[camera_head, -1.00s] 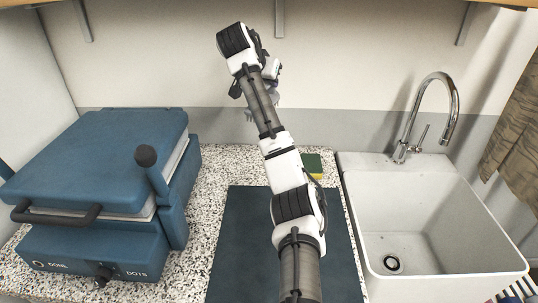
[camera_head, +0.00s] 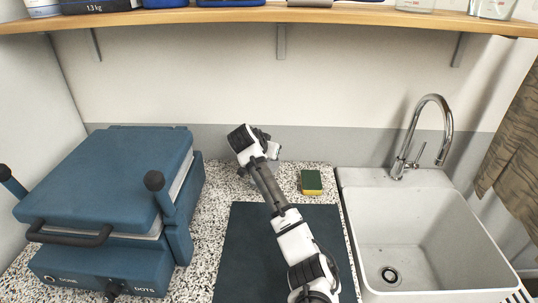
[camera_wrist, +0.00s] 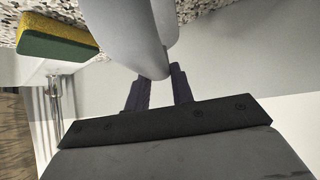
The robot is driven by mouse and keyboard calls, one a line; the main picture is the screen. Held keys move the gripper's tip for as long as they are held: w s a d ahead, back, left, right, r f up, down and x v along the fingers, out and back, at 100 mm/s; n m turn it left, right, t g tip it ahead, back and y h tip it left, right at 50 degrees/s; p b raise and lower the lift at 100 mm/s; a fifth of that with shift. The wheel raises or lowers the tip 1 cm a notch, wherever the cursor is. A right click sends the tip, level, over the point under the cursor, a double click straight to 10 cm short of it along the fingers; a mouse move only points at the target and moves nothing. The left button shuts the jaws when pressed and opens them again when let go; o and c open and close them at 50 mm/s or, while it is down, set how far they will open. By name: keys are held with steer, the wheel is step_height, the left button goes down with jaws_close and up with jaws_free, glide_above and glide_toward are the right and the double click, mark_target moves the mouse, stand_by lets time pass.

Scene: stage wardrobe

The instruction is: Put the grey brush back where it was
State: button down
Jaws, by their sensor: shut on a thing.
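The grey brush (camera_wrist: 125,28) shows in the wrist view as a smooth, pale grey shape; its narrow end sits between the dark fingers of my gripper (camera_wrist: 157,86). My gripper is shut on it. The far part of the brush runs out of the top of the wrist view. In the head view my wrist is over the back of the speckled counter (camera_head: 222,185), left of the sponge. There my arm mostly hides the fingers and the brush.
A yellow and green sponge (camera_head: 311,183) lies right of my wrist. A blue press (camera_head: 110,185) stands left, a white sink (camera_head: 420,235) with a tap (camera_head: 440,125) right. A dark mat (camera_head: 250,250) lies in front. A wooden shelf (camera_head: 200,17) with several items runs above.

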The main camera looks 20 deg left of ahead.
steer(key=shift+f, duration=0.9)
steer(key=shift+f, duration=0.1)
steer(key=c, duration=1.2)
jaws_free()
steer(key=shift+r, duration=0.2)
